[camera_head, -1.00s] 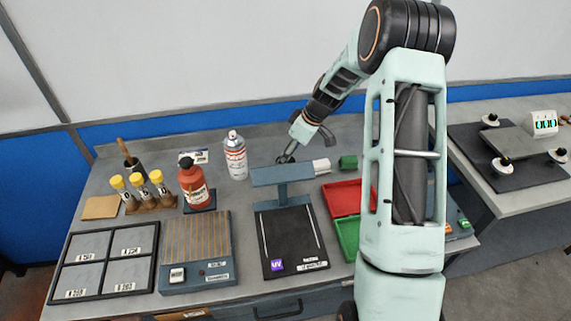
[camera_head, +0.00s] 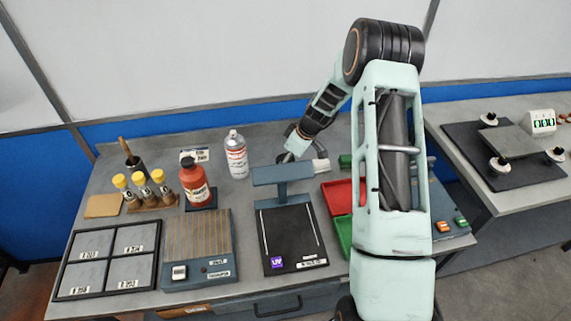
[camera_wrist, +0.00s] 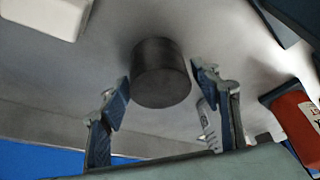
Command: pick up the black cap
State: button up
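The black cap (camera_wrist: 160,72) is a short dark cylinder on the grey bench in the wrist view. My gripper (camera_wrist: 162,82) is open, with one finger on each side of the cap. The cap lies between the fingertips, and I see gaps on both sides. Whether the fingers are low enough to be level with it is hard to tell. In the head view my gripper (camera_head: 286,157) is behind the blue-grey UV lamp stand (camera_head: 283,175), which partly hides it. The cap is hidden there.
A spray can (camera_head: 236,158) and a red bottle (camera_head: 194,183) stand left of my gripper. A white block (camera_head: 321,165) lies close on its right, with a green block (camera_head: 345,161) beyond. Red (camera_head: 339,197) and green (camera_head: 343,229) trays lie in front of these.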

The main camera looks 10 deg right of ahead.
jog(key=c, duration=0.5)
jog(key=shift+o, duration=0.2)
